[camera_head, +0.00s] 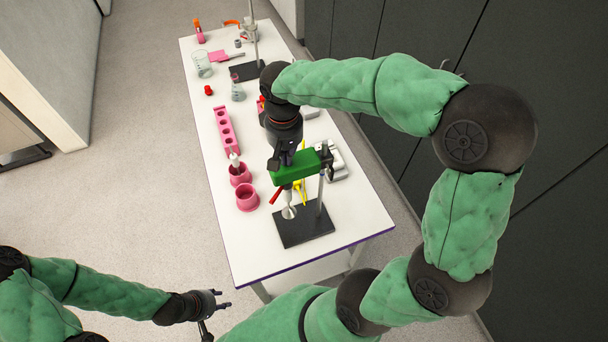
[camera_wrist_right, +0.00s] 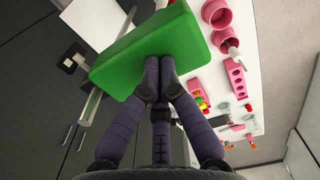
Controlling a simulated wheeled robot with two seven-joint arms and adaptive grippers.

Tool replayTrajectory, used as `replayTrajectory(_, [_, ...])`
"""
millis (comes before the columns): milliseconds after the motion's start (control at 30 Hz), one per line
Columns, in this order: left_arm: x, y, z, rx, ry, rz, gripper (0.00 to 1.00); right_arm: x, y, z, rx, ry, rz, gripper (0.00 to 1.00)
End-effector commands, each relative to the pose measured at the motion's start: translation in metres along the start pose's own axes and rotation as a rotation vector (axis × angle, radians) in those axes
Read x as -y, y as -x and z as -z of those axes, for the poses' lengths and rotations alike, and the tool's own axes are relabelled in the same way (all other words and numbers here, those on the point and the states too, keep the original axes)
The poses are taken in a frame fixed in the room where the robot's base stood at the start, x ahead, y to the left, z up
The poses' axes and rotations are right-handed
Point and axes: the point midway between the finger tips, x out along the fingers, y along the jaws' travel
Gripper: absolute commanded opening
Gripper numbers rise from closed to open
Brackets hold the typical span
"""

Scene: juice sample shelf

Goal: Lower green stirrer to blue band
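The green stirrer (camera_head: 294,166) is a green block beside the upright rod (camera_head: 320,194) of a stand with a black base (camera_head: 303,226). A pale shaft with a rounded grey end (camera_head: 289,212) hangs below the block, over the base. My right gripper (camera_head: 283,160) comes down from above and its fingers are drawn close together at the block. In the right wrist view the fingertips meet the face of the stirrer (camera_wrist_right: 138,52); the exact contact is partly hidden. I cannot make out a blue band clearly. My left gripper (camera_head: 226,298) is open and empty, off the table.
Pink cups (camera_head: 247,197) and a pink rack (camera_head: 227,131) stand left of the stand. A white device (camera_head: 338,163) stands behind it to the right. Glassware (camera_head: 202,63) and another stand (camera_head: 246,71) are at the far end. The table's near left is clear.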

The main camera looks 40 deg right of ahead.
Motion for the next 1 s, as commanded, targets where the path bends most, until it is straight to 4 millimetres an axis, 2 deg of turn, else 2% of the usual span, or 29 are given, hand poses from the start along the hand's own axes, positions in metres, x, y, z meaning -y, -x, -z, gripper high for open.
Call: replayTrajectory(1000, [0.008,-0.022,0.001,0.0,0.0,0.0,0.4,0.0,-0.032,0.0,0.0,0.0,0.0,0.0])
